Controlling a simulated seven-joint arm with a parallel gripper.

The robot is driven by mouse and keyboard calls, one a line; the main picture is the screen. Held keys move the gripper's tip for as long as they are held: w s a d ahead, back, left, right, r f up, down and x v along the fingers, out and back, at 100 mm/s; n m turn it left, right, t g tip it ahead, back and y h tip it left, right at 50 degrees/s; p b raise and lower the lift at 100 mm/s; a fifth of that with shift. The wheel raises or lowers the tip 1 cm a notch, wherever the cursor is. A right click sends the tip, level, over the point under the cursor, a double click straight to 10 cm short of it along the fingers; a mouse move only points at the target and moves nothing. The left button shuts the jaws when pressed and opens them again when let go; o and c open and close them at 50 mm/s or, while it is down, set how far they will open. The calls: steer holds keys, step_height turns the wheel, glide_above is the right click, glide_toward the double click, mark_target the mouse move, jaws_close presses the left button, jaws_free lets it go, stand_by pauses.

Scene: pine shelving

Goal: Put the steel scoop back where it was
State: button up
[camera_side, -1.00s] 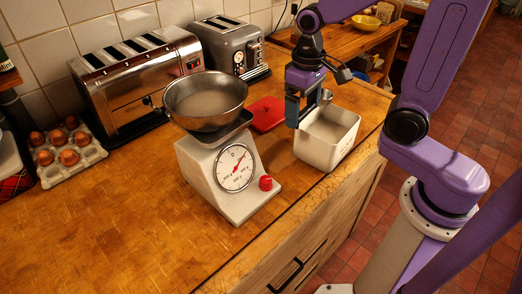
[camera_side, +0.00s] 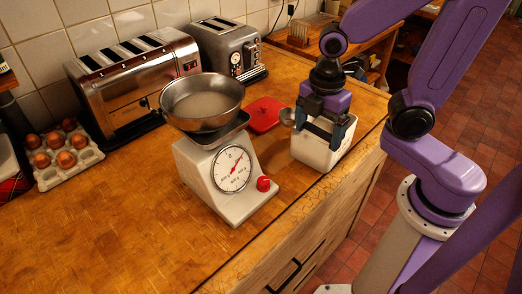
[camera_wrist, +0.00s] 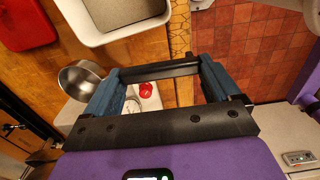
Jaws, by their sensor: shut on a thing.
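The steel scoop (camera_side: 288,117) shows as a small round cup just left of my gripper (camera_side: 324,127) in the side view. My gripper is shut on it; the grip on the handle is not clear. In the wrist view, a dark bar spans the tips of my gripper (camera_wrist: 160,70). A steel bowl shape (camera_wrist: 80,80) shows left of the fingers there; I cannot tell whether it is the scoop or the scale's pan. The white container (camera_side: 312,153) stands behind and below my gripper, its opening mostly hidden. The wrist view shows its pale contents and white rim (camera_wrist: 64,8).
A white scale (camera_side: 205,175) with a wide steel pan (camera_side: 180,108) stands left of the container. A red lid (camera_side: 264,112) lies between them, towards the wall. Two toasters (camera_side: 140,80) (camera_side: 228,45) and an egg tray (camera_side: 75,170) line the wall. The front left counter is clear.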

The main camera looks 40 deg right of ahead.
mark_target(282, 121)
steer(key=w+f, duration=0.1)
steer(key=w, duration=0.2)
steer(key=w+a+f, duration=0.1)
steer(key=w, duration=0.2)
steer(key=w+a+f, duration=0.1)
steer(key=w+f, duration=0.1)
steer(key=shift+w+f, duration=0.1)
steer(key=shift+w, duration=0.3)
steer(key=w+f, duration=0.2)
steer(key=f, duration=0.1)
steer(key=w+a+f, duration=0.1)
steer(key=w+f, duration=0.1)
steer(key=shift+w+f, duration=0.2)
steer(key=shift+f, duration=1.65)
steer(key=o, duration=0.6)
steer(key=shift+f, duration=0.15)
steer(key=shift+o, duration=0.3)
steer(key=shift+w, duration=0.1)
